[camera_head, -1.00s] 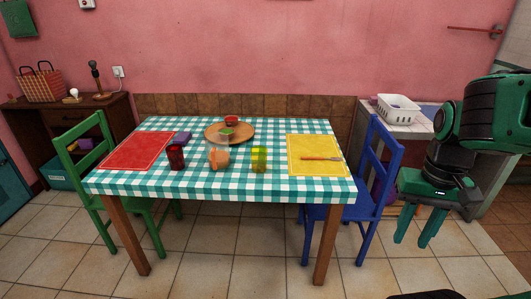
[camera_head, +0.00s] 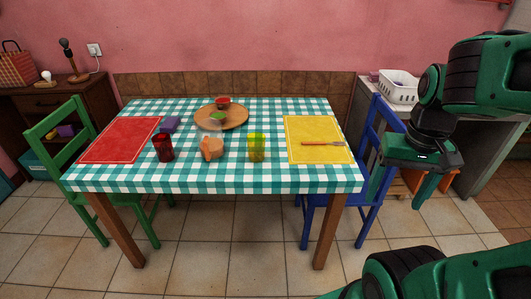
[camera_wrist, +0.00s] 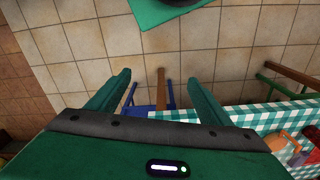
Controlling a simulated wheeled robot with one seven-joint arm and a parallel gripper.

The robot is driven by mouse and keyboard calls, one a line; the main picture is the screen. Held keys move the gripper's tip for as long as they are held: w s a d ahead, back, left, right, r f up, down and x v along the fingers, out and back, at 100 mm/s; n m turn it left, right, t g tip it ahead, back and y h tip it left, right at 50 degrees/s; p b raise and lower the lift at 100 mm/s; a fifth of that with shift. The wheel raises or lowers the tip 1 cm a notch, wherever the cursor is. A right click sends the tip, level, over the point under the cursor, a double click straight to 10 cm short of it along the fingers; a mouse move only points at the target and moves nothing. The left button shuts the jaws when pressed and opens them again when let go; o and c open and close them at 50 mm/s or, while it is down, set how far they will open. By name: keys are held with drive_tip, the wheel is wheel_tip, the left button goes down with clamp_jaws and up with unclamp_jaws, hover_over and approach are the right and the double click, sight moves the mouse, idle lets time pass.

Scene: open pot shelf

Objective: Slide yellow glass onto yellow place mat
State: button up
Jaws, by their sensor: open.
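The yellow glass (camera_head: 257,147) stands upright on the checkered table, left of the yellow place mat (camera_head: 318,126) and apart from it. A fork with a reddish handle (camera_head: 322,143) lies across the mat. My gripper (camera_head: 420,192) is open and empty, to the right of the table beside the blue chair, pointing down.
An orange mug (camera_head: 211,148) stands left of the glass, and a red glass (camera_head: 163,148) farther left. A wooden board (camera_head: 234,120) with bowls lies behind. The red mat (camera_head: 120,140) is at left. The blue chair (camera_head: 372,170) stands between my gripper and the table.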

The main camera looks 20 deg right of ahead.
drive_tip(key=w+a+f+n+t+h, duration=0.1)
drive_tip(key=w+f+n+t, duration=0.2)
drive_tip(key=w, duration=1)
drive_tip(key=w+f+n+t+h, duration=0.1)
drive_tip(key=w+f+t+h, duration=0.3)
drive_tip(key=w, duration=0.9)
drive_tip(key=n+t+y, duration=0.3)
drive_tip(key=t+y, duration=0.3)
approach(256, 146)
drive_tip(key=w+f, duration=0.1)
drive_tip(key=w+d+f, duration=0.1)
drive_tip(key=shift+w+d+f, duration=0.25)
drive_tip(key=shift+w+d, duration=0.1)
drive_tip(key=shift+w, duration=0.05)
drive_tip(key=shift+w+a, duration=0.15)
drive_tip(key=x, duration=1)
drive_tip(key=shift+w+a+f, duration=0.1)
drive_tip(key=shift+w+a, duration=0.05)
drive_tip(key=shift+w, duration=0.05)
drive_tip(key=shift+c, duration=0.5)
drive_tip(key=c, duration=1.1)
drive_tip(key=shift+s+d, duration=0.95)
drive_tip(key=shift+d, duration=2)
drive_tip(key=shift+s+d, duration=0.95)
drive_tip(key=shift+d, duration=1.95)
drive_tip(key=shift+s+d, duration=0.95)
drive_tip(key=shift+d, duration=2)
